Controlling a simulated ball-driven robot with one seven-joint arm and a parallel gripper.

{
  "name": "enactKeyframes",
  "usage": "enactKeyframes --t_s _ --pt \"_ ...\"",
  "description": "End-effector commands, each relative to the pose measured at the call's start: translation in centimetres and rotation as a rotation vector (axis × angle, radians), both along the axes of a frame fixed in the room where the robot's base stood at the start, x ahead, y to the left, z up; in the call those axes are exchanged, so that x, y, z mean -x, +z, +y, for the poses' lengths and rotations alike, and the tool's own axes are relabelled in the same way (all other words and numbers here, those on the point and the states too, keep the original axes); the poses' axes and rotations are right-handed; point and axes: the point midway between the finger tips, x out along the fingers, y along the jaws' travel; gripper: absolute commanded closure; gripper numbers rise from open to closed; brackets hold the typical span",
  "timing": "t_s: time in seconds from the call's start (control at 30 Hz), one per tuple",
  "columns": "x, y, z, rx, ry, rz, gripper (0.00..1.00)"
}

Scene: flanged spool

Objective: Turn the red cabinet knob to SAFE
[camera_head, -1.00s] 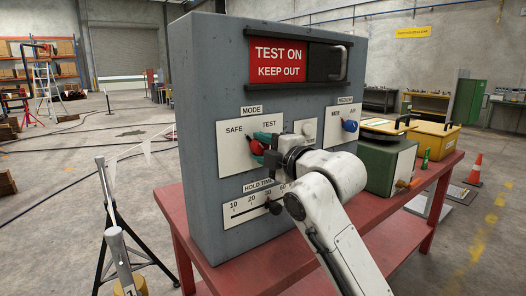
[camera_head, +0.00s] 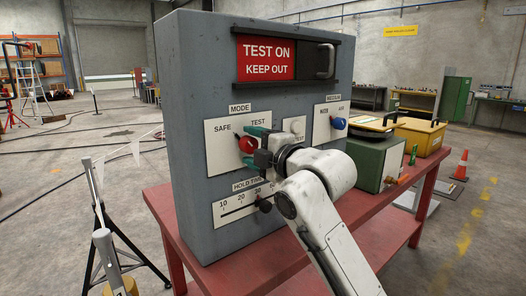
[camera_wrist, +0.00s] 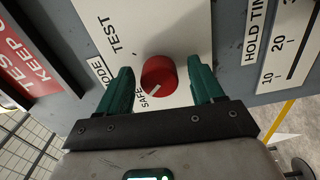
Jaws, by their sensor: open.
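The red knob (camera_head: 247,145) sits on the white MODE plate (camera_head: 222,158) of the grey cabinet, below and between the words SAFE at left and TEST at right. In the wrist view the knob (camera_wrist: 159,72) shows a white pointer mark on the side facing the word SAFE. My gripper (camera_wrist: 160,76) is open, with a green finger on each side of the knob and a visible gap to each. In the head view my gripper (camera_head: 254,145) is at the knob, one finger above and one below; depth contact cannot be told.
A red TEST ON KEEP OUT sign (camera_head: 266,58) is above. A white button (camera_head: 295,127) and a blue MEDIUM knob (camera_head: 338,123) are to the right. A HOLD TIME slider (camera_head: 264,205) lies below, close under my wrist. The cabinet stands on a red table (camera_head: 270,262).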

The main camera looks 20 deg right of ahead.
Motion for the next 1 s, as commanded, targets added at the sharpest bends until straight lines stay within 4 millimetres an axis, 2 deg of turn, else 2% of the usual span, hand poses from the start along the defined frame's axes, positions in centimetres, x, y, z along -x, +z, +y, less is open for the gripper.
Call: enactKeyframes --t_s 0.53,0.7,1.0 --pt "8.6 -0.1 -2.9 -0.001 -0.002 -0.001 0.33" --pt "9.7 -0.1 -3.3 -0.001 -0.002 0.0 0.33" --pt "9.9 -0.1 -3.3 0.0 -0.002 0.001 0.33"
